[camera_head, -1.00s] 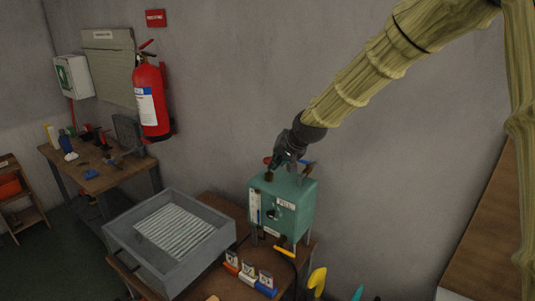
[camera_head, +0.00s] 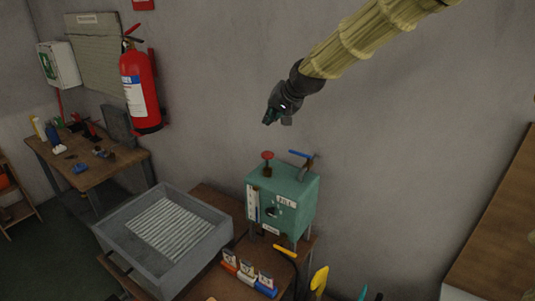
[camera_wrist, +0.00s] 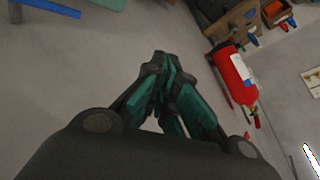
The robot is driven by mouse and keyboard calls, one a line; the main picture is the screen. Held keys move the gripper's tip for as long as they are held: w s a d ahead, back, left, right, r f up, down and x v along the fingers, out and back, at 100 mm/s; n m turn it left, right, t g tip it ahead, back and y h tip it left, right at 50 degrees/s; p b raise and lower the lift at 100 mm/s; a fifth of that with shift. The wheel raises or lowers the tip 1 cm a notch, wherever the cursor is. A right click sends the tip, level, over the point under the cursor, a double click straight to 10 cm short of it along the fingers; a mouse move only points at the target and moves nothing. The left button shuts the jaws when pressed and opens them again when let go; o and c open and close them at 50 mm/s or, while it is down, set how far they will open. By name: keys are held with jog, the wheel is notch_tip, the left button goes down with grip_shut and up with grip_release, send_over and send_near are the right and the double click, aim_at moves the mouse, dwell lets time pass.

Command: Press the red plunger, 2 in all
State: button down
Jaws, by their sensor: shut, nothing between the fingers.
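The plunger is not clearly seen in the wrist view.
A grey tray with a ribbed floor (camera_head: 127,222) is left of the machine. Small labelled blocks (camera_head: 247,273) and a yellow handle (camera_head: 285,249) are in front. A red fire extinguisher (camera_head: 141,90) hangs on the wall. A wooden workbench (camera_head: 119,165) stands at the left.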

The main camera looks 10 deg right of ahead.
aim_at(270, 152)
jog(key=shift+f+b, duration=2.3)
jog(key=shift+f, duration=1.9)
jog(key=shift+s+f, duration=0.1)
jog(key=shift+f, duration=0.3)
jog(key=shift+f+b, duration=0.8)
jog(key=shift+f, duration=0.85)
dwell(0.5)
jog(key=shift+r, duration=0.15)
jog(key=shift+r+p, duration=1.35)
jog(key=shift+r, duration=0.6)
